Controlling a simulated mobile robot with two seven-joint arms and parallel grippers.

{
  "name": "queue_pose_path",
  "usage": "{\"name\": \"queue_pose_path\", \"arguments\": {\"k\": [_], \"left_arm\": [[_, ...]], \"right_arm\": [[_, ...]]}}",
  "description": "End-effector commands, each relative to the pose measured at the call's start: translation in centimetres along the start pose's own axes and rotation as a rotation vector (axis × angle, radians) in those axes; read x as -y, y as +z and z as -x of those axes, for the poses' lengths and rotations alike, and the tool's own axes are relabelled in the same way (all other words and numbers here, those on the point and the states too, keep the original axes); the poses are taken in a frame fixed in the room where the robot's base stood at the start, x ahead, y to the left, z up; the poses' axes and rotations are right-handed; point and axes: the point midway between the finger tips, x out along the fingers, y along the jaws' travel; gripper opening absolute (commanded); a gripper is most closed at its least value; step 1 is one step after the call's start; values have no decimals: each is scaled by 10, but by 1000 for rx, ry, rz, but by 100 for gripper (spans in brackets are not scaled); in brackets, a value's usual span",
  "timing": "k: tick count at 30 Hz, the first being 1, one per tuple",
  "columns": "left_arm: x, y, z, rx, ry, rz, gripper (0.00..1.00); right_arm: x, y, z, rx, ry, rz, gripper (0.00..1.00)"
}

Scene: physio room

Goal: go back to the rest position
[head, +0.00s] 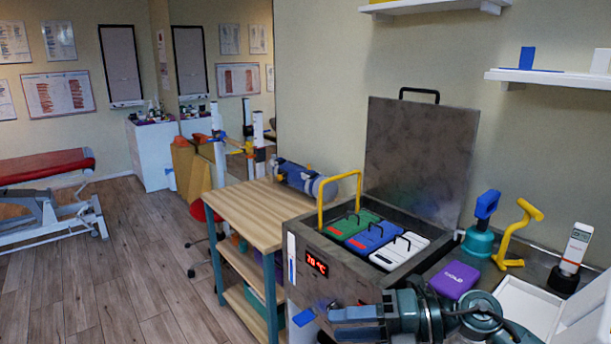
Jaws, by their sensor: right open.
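My right gripper (333,324) is at the bottom, right of centre, its arm coming in from the lower right. Its fingers point left, in front of the lower front of a grey metal tank (300,240). The fingers are apart and I see nothing between them. My left gripper is out of the picture. The tank's lid (420,150) stands open.
Right of the tank are a purple box (454,279), a teal and blue tool (480,235), a yellow stand (515,235), a white device (574,250) and a white tray (530,305). A wooden cart (245,215) stands left of the tank. The floor (130,260) on the left is open.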

Motion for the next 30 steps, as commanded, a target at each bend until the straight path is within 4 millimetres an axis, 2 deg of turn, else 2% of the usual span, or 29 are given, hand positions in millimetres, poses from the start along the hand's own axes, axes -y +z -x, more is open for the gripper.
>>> {"name": "queue_pose_path", "arguments": {"k": [1, 4, 8, 11, 13, 15, 18, 21, 24, 27, 30], "left_arm": [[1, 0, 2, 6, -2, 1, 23], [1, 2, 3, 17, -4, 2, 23], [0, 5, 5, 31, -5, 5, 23], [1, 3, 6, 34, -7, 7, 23], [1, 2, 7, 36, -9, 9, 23], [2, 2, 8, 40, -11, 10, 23], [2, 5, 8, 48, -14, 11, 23], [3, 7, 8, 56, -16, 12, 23], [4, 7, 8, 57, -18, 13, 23], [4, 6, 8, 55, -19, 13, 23], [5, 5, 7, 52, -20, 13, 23]], "right_arm": [[-7, -11, -13, 57, 128, -114, 42], [-13, -17, -20, 210, 338, -352, 42], [9, -20, -10, 452, 527, -711, 42], [48, -33, 5, 656, 605, -1018, 42], [83, -52, 16, 800, 622, -1241, 42], [119, -81, 26, 935, 613, -1461, 42], [160, -129, 36, 1086, 570, -1730, 42], [184, -169, 42, 1181, 520, -1917, 42], [196, -195, 44, 1231, 483, -2027, 42], [200, -206, 45, 1251, 465, -2072, 42], [201, -208, 45, 1254, 461, -2080, 42]]}}
